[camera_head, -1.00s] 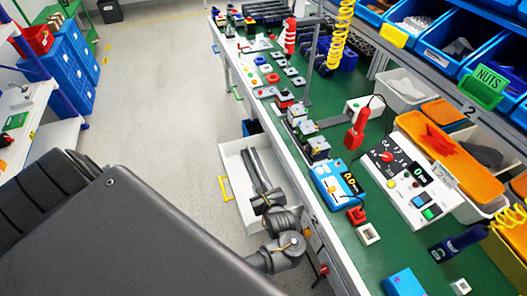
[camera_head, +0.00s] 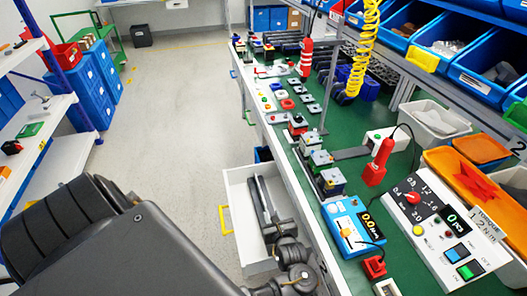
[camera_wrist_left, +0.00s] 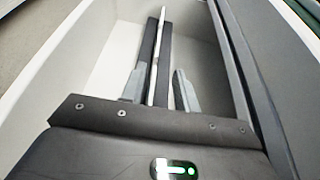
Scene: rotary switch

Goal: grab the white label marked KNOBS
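No label reading KNOBS can be made out in either current view. My left gripper (camera_wrist_left: 158,82) is over or inside an open white drawer (camera_wrist_left: 95,72), with its two grey fingers apart. Long dark strips (camera_wrist_left: 149,62) with a thin pale strip between them lie in the drawer and run between the fingers in the picture; I cannot tell whether they touch. In the head view the same drawer (camera_head: 236,187) juts from the bench front, and my left gripper (camera_head: 274,228) is at its near part, seen small. My right gripper is not in view.
Blue bins (camera_head: 480,72) hang above. Blue boxes (camera_head: 88,85) stand left. The floor (camera_head: 170,125) between is clear.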

